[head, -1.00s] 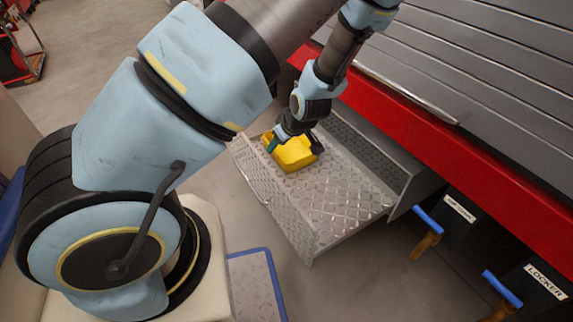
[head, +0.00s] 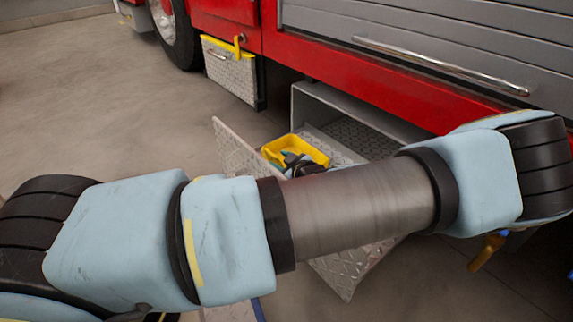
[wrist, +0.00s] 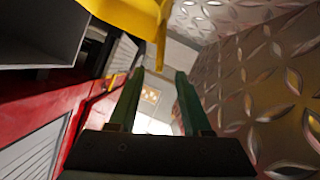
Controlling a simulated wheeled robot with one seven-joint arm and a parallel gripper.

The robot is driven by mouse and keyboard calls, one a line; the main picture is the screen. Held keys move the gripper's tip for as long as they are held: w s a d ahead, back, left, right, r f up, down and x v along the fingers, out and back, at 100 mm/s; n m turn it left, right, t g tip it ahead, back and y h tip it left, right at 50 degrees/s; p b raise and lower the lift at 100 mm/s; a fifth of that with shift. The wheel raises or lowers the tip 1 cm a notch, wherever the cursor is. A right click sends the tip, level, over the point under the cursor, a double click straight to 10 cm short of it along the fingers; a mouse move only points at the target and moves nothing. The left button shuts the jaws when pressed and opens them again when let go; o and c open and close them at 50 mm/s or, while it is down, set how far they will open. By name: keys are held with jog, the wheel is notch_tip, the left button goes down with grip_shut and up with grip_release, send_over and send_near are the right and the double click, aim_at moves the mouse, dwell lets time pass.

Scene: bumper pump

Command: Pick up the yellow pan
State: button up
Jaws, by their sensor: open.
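The yellow pan (head: 318,151) is in the open diamond-plate drawer under the red truck in the head view. Its near side is partly hidden by my gripper (head: 290,160), which is down at the pan with its dark body and teal finger parts. In the wrist view, my gripper (wrist: 160,76) has two teal fingers spread apart with nothing clamped between them. The pan (wrist: 118,14) fills the top of that view, and a narrow yellow part hangs down towards the gap between the fingertips. I cannot tell whether the fingers straddle its wall.
The drawer's patterned metal wall (head: 232,147) stands left of the pan, and its patterned wall also fills the right of the wrist view (wrist: 265,80). The red truck side (head: 350,85) is close behind. My arm hides part of the drawer. Open floor (head: 110,110) lies left.

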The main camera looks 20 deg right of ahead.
aim_at(269, 155)
jog(key=b+x, duration=0.1)
jog(key=x, duration=0.3)
jog(key=b+x, duration=0.1)
jog(key=x, duration=0.1)
jog(key=b+x, duration=0.1)
jog(key=x, duration=0.1)
jog(key=shift+d+f, duration=0.2)
jog(key=shift+f, duration=0.2)
jog(key=shift+w, duration=0.45)
grip_shut()
dwell(0.6)
